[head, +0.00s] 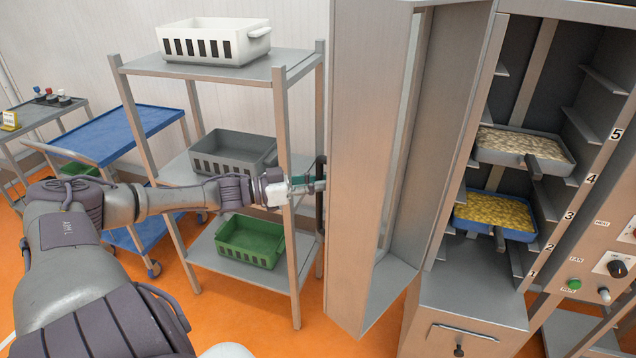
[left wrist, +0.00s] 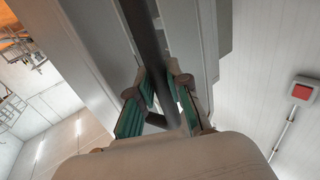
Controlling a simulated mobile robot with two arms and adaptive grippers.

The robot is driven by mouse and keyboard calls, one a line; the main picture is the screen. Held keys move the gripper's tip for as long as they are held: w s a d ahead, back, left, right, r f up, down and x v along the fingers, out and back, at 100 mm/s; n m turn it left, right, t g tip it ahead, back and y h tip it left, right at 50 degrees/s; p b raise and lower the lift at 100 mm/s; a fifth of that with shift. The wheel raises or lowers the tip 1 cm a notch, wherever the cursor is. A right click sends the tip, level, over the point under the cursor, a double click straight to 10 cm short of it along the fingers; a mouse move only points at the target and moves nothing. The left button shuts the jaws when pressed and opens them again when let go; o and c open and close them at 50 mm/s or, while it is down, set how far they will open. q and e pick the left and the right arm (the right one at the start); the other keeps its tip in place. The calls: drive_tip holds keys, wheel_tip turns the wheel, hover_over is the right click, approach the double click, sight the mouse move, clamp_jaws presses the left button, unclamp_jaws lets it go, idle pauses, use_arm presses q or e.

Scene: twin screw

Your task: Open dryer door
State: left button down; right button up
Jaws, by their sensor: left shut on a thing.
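The dryer door (head: 365,150) stands swung wide open to the left of the dryer cabinet (head: 465,270). Its dark vertical handle (head: 320,200) is on the door's outer side. My left gripper (head: 312,184) comes in from the left and is shut on the handle. In the left wrist view the green-padded fingers (left wrist: 162,105) close around the dark handle bar (left wrist: 148,45). The dryer interior is exposed, with a grey tray of pale grains (head: 525,148) above a blue tray of yellow pieces (head: 495,215). My right gripper is not in view.
A metal shelf rack (head: 215,68) stands close left of the door, holding a white basket (head: 215,42), a grey basket (head: 235,152) and a green basket (head: 250,242). A blue cart (head: 125,135) is farther left. Dryer controls (head: 617,268) are at right.

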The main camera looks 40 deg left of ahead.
use_arm(q)
drive_tip(key=c, duration=1.1)
unclamp_jaws()
drive_tip(key=shift+w+d+f, duration=0.1)
drive_tip(key=shift+w, duration=0.1)
drive_tip(key=shift+s, duration=0.15)
drive_tip(key=v, duration=1.2)
